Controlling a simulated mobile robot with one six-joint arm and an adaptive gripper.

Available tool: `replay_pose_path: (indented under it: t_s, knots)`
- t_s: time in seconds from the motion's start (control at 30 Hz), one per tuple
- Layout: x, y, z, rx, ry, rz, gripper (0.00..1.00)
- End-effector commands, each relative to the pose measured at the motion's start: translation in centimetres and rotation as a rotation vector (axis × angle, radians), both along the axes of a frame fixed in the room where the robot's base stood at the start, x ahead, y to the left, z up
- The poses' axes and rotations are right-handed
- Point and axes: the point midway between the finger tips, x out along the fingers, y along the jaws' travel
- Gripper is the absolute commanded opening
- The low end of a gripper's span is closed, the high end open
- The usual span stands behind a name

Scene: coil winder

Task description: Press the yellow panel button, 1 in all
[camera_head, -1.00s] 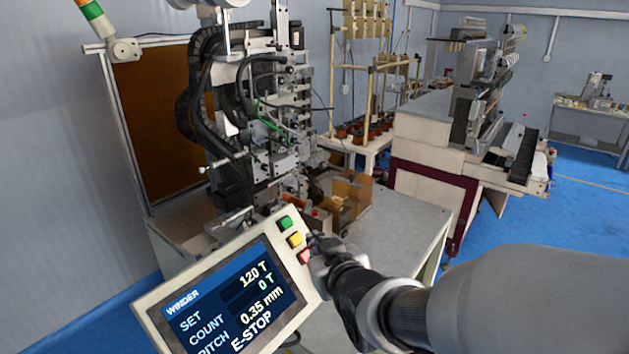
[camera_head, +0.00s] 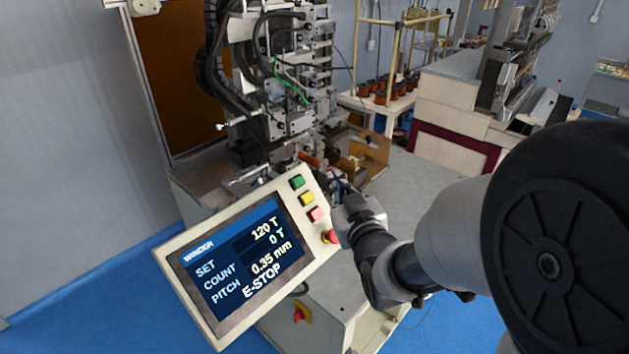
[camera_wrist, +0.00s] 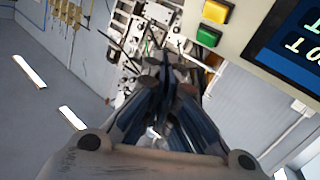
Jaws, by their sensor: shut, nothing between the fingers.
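The panel screen reads E-STOP. In the wrist view the yellow button (camera_wrist: 217,11) is at the top, above the green button (camera_wrist: 208,36). My gripper (camera_head: 335,181) is to the right of the panel buttons in the head view and partly hidden by its own wrist. In the wrist view its shut fingers (camera_wrist: 163,68) point up the picture, left of and below the buttons, apart from them.
A larger red knob (camera_head: 330,237) is at the panel's lower right corner, close to my wrist. The winding machine (camera_head: 285,90) stands behind the panel. A grey table top (camera_head: 430,190) lies to the right. A red and yellow item (camera_head: 302,312) is low below the panel.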

Motion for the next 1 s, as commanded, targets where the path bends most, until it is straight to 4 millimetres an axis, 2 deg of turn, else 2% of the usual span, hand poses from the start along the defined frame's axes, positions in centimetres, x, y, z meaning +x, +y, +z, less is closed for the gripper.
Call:
replay_pose_path:
  t_s: [0.2, 0.5, 1.0]
  knots:
    - [1.4, 1.9, -2.3, -0.002, 0.003, 0.002, 0.00]
    - [3.1, 4.0, -4.8, -0.001, -0.001, 0.000, 0.00]
    - [3.6, 4.6, -5.1, 0.000, 0.000, 0.000, 0.00]
